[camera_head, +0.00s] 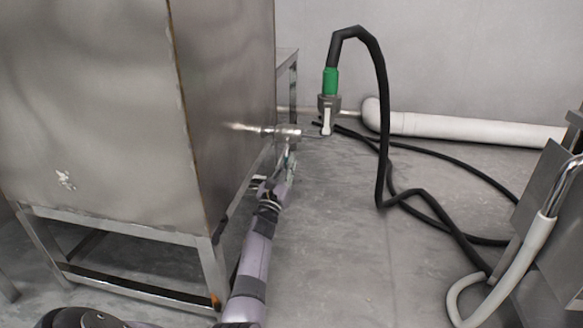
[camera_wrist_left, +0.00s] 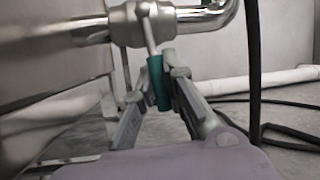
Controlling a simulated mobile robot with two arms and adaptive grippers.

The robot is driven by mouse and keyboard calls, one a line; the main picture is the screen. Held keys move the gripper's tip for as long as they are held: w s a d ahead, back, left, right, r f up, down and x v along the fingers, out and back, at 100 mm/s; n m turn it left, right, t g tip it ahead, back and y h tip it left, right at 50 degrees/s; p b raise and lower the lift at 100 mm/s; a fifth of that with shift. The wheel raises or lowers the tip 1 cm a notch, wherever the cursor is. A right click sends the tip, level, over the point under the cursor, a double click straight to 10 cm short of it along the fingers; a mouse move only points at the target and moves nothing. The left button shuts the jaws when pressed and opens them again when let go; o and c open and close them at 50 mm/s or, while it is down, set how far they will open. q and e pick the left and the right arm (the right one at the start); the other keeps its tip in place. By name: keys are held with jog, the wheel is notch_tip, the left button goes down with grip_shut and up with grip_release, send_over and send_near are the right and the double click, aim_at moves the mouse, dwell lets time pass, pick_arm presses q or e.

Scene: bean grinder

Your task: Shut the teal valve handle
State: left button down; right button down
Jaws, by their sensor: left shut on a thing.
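The teal valve handle (camera_wrist_left: 158,83) hangs below a steel valve (camera_wrist_left: 146,22) on a pipe in the left wrist view. It is slightly tilted. My left gripper (camera_wrist_left: 153,92) is shut on the handle, with one finger on each side of it. In the head view my left gripper (camera_head: 280,175) is just under the pipe (camera_head: 287,131) that sticks out of the steel tank's side, and only a sliver of teal (camera_head: 286,156) shows there. My right gripper is not in view.
A steel tank (camera_head: 120,120) on a metal frame stands left of my arm. A black hose (camera_head: 380,90) with a green grip (camera_head: 330,81) loops down to the floor. A white pipe (camera_head: 470,127) runs along the wall. Open floor lies right of my arm.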

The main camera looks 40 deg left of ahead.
pick_arm(q)
jog(key=shift+s+a+f+m+h, duration=0.15)
jog(key=shift+a+m+h, duration=0.25)
jog(key=shift+m, duration=0.4)
jog(key=c, duration=1.6)
grip_release()
jog(key=shift+c, duration=0.2)
